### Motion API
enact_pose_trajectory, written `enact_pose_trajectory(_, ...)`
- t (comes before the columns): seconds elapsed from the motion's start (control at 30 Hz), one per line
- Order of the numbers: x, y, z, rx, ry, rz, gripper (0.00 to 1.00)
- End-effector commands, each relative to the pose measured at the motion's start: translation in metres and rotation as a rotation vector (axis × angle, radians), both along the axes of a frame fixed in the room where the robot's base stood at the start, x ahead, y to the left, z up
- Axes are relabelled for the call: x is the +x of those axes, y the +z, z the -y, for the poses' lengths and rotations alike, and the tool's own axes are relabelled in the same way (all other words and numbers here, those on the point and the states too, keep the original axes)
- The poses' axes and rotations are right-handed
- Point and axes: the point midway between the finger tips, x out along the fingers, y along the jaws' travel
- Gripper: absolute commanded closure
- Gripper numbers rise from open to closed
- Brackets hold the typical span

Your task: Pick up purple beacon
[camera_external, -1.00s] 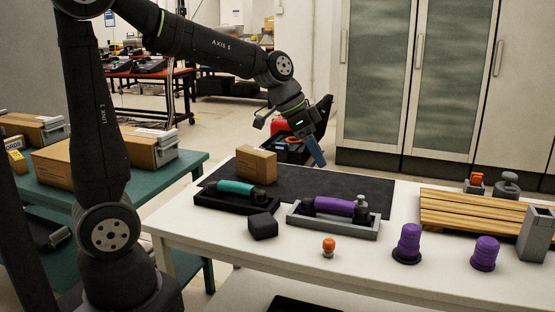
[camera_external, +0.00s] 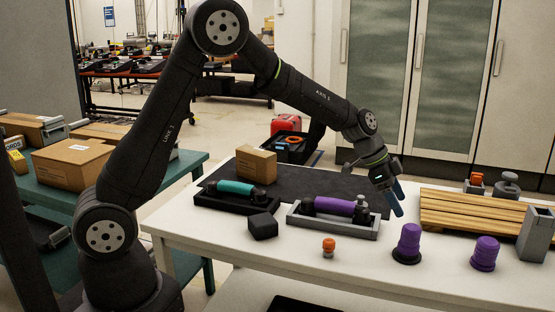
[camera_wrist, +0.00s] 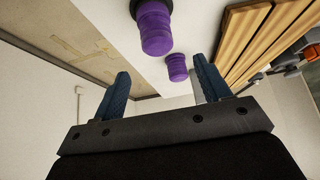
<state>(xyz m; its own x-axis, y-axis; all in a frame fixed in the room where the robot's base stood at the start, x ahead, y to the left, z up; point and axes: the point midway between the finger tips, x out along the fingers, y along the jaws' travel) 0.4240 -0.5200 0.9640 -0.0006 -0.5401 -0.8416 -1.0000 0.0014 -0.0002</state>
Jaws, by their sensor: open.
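Two purple beacons stand upright on the white table. One purple beacon (camera_external: 408,243), on a black base, is nearer the middle; the other purple beacon (camera_external: 485,253) is to its right. In the wrist view, one beacon (camera_wrist: 154,27) shows large above the fingers and the other beacon (camera_wrist: 177,68) shows smaller, between the fingertips in the picture. My gripper (camera_external: 398,198) is open and empty. It is above the table, up and behind the middle beacon, with its blue fingers tilted downward and touching nothing.
A grey tray (camera_external: 341,230) holds a purple handset, and a black tray (camera_external: 214,205) holds a teal one. A small orange beacon (camera_external: 328,247) and a black block (camera_external: 263,226) stand in front. A wooden pallet (camera_external: 462,222) and a grey holder (camera_external: 536,234) are at the right.

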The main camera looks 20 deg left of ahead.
Motion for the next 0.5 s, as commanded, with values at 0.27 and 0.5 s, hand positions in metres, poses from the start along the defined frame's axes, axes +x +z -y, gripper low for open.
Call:
enact_pose_trajectory(0.27, -0.001, -0.044, 0.028, 0.001, -0.001, -0.001, 0.31)
enact_pose_trajectory(0.5, 0.000, -0.056, 0.035, 0.000, 0.001, -0.001, 0.31)
